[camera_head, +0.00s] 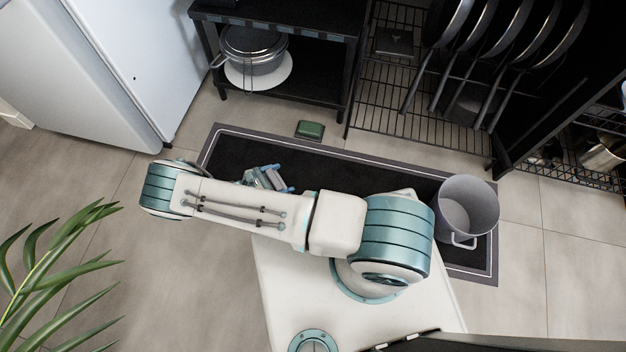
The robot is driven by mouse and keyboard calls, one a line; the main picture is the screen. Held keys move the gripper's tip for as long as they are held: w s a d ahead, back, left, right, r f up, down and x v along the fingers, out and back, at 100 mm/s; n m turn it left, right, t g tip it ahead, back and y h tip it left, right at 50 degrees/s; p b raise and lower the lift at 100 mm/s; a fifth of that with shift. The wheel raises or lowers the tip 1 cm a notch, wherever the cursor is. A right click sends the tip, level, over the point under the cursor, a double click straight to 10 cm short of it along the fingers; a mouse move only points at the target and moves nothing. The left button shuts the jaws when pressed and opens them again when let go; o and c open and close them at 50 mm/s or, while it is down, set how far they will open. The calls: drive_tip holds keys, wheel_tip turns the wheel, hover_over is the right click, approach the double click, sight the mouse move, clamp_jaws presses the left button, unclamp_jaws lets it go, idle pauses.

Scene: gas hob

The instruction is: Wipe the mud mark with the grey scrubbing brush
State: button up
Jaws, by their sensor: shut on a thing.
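My gripper (268,178) is in the camera_head view, left of the middle, partly hidden by my own arm. It is over the dark mat (330,160) on the floor. Its jaws are shut on a small grey thing that looks like the grey scrubbing brush, mostly hidden among the fingers. I cannot make out whether it touches the mat. I see no mud mark; my arm covers part of the mat and floor.
A green box-like thing (310,130) lies at the mat's far edge. A grey pot (466,210) stands at the mat's right end. A black shelf (290,22) holds a lidded pot (254,50). Pans hang in a rack at upper right. A white fridge (135,75) and a plant (60,260) are left.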

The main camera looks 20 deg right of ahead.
drive_tip(key=shift+r+p, duration=1)
drive_tip(key=shift+r, duration=0.8)
